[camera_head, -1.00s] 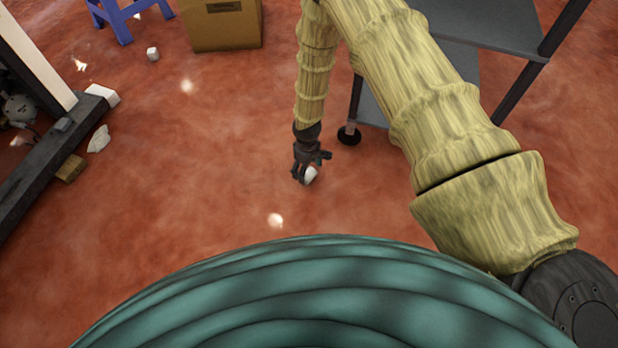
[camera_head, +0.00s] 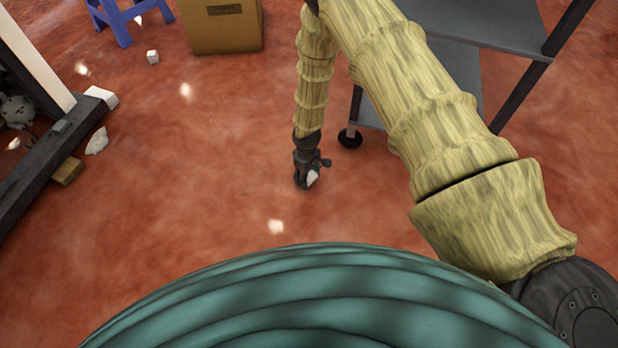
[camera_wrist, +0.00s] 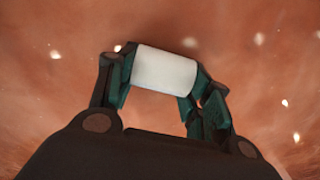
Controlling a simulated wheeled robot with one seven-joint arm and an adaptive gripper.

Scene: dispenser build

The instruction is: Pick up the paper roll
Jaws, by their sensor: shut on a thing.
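The paper roll (camera_wrist: 165,71) is a small white cylinder. In the wrist view it lies crosswise between the two fingers of my gripper (camera_wrist: 160,78), which is shut on it. In the head view my gripper (camera_head: 310,176) is low, close to the red floor, and a small part of the white roll (camera_head: 313,177) shows between the dark fingers. The rest of the roll is hidden there by the fingers. I cannot tell whether the roll touches the floor.
A grey shelf unit on a caster (camera_head: 349,139) stands just right of my gripper. A cardboard box (camera_head: 222,28) and a blue stool (camera_head: 122,22) are at the back. A dark beam (camera_head: 45,150) with a small yellow-brown block (camera_head: 68,171) is at the left. Open floor lies between.

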